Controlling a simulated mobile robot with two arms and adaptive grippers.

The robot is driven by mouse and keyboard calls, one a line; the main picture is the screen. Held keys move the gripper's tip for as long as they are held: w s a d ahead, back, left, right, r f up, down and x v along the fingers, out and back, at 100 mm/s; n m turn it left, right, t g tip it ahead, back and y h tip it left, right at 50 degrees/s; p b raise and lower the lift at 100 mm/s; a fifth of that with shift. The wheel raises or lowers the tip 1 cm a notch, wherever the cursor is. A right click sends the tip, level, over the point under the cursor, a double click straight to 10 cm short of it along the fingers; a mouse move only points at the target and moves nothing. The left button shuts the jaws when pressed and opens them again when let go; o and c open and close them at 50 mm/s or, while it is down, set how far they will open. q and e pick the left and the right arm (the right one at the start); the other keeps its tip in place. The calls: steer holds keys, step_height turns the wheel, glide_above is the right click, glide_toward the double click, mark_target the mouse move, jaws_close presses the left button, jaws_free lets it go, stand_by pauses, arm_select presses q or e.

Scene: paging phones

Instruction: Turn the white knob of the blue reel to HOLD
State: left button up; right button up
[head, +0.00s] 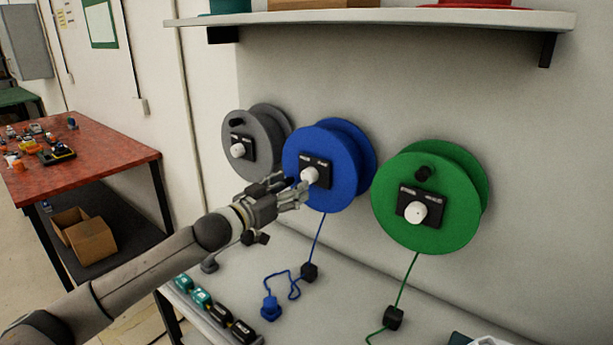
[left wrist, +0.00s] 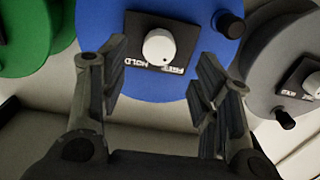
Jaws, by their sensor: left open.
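The blue reel (head: 345,143) hangs on the wall between a grey and a green reel. Its white knob (head: 309,175) sits on a black label plate (head: 318,167). My left gripper (head: 297,187) is open just in front of the knob, its fingers partly covering the reel's lower left. In the left wrist view the knob (left wrist: 159,47) lies between the spread fingers of my left gripper (left wrist: 160,65), slightly beyond their tips. The plate's words FREE and HOLD appear upside down there. I cannot tell which word the knob points to. My right gripper is not in view.
The blue reel's black handle (left wrist: 230,24) stands close to one finger. The grey reel (head: 262,150) is left and the green reel (head: 425,225) right. A shelf (head: 370,17) is above. A blue cord and plug (head: 271,308) lie on the bench below.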

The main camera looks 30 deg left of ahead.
mark_target(306, 178)
arm_select(q)
steer(key=w, duration=0.1)
steer(key=w+p, duration=0.1)
steer(key=w, duration=0.1)
steer(key=shift+d+r, duration=0.1)
steer(key=shift+r, duration=0.2)
steer(key=w+p, duration=0.1)
steer(key=w, duration=0.1)
steer(key=shift+w+d+f, duration=0.1)
steer(key=shift+w+f, duration=0.05)
steer(key=shift+w, duration=0.2)
steer(key=shift+w+d, duration=0.1)
steer(key=shift+w, duration=0.35)
steer(key=shift+f, duration=0.1)
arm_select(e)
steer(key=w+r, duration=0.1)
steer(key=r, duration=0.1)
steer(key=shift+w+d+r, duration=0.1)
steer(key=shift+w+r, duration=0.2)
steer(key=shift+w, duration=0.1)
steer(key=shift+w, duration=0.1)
arm_select(q)
steer(key=shift+c, duration=1)
steer(key=c, duration=0.8)
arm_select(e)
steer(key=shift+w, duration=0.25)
